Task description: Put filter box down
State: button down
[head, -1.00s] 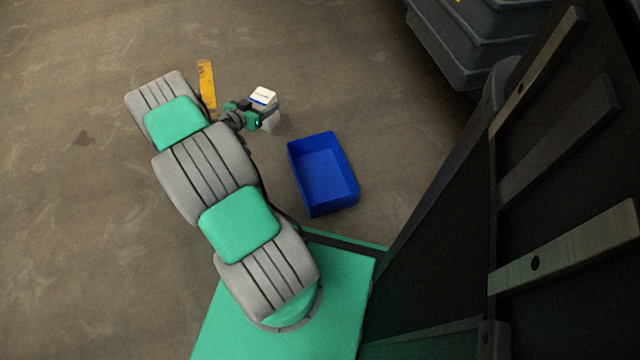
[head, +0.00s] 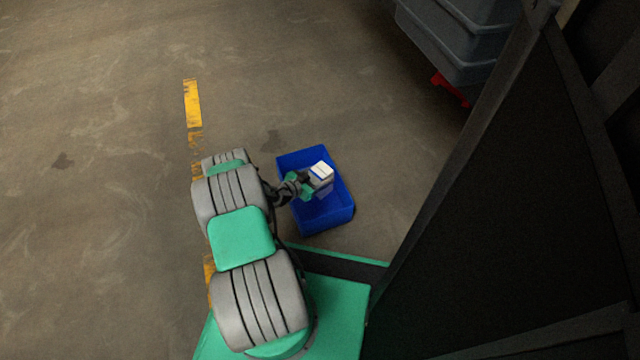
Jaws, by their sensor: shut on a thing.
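The filter box (head: 322,171) is a small white box with a blue stripe. My gripper (head: 309,186) is shut on it. In the head view the box appears over the blue open bin (head: 331,219), inside its outline. I cannot tell how high it is above the bin floor or whether it touches it. The gripper reaches in from the left over the bin's left wall. Part of the bin's inside is hidden by the gripper and the box.
A large dark panel structure (head: 560,200) rises on the right. Stacked grey crates (head: 455,40) stand at the top right, with a red part (head: 451,88) below. Worn yellow floor tape (head: 192,103) lies left. The concrete floor (head: 100,220) at left is clear.

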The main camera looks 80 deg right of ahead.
notch_tip(320, 180, down, 2)
jog(key=shift+f+b, duration=0.15)
jog(key=shift+b, duration=0.2)
jog(key=shift+c, duration=2.1)
grip_release()
jog(key=shift+f, duration=0.1)
